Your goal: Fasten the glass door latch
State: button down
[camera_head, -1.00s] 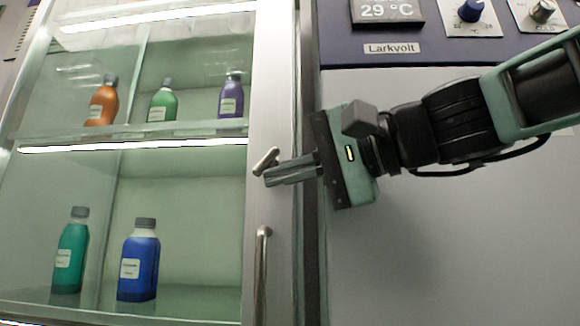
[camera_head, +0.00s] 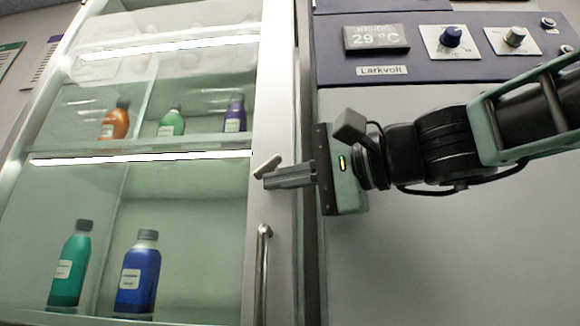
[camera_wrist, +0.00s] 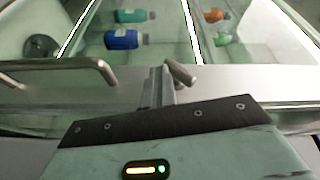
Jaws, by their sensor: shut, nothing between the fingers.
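The latch (camera_head: 267,166) is a short metal lever on the white frame of the glass door (camera_head: 180,215), above the door handle (camera_head: 262,270). It sits tilted, its left end lower than its right. My gripper (camera_head: 266,181) is shut and empty, its fingertips just below the latch in the head view. In the wrist view the latch (camera_wrist: 180,73) lies just right of my fingertips (camera_wrist: 160,72). I cannot tell whether they touch. The handle also shows at left in the wrist view (camera_wrist: 70,64).
Behind the glass, shelves hold several bottles, among them a blue one (camera_head: 137,275) and a teal one (camera_head: 70,268). A control panel with a 29 °C display (camera_head: 376,37) and knobs (camera_head: 451,36) is at upper right.

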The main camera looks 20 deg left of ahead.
aim_at(278, 220)
jog(key=shift+a+f+m+y+b, duration=0.25)
jog(key=shift+y+b, duration=0.4)
jog(key=shift+b, duration=1.5)
jog(key=shift+a+f+m+y+b, duration=0.1)
jog(key=shift+m+y+b, duration=0.4)
jog(key=shift+b, duration=1.65)
jog(key=shift+s+a+m+t+y+b, duration=0.2)
jog(key=shift+t+y+b, duration=0.3)
jog(key=shift+b, duration=0.9)
jog(key=shift+w+a+m+t+y+b, duration=0.1)
jog(key=shift+m+t+y+b, duration=0.2)
jog(key=shift+y+b, duration=0.75)
jog(key=shift+h+b, duration=0.4)
jog(key=shift+b, duration=0.6)
jog(key=shift+f+b, duration=0.45)
jog(key=shift+f, duration=0.1)
jog(key=f+b, duration=0.3)
jog(key=shift+d+f+b, duration=0.3)
jog(key=shift+d, duration=0.05)
jog(key=v, duration=0.3)
jog(key=r+b+v, duration=0.1)
jog(key=v, duration=0.2)
jog(key=d+r+b+v, duration=0.1)
jog(key=v, duration=0.2)
jog(key=shift+d+f, duration=0.1)
jog(key=shift+d, duration=0.2)
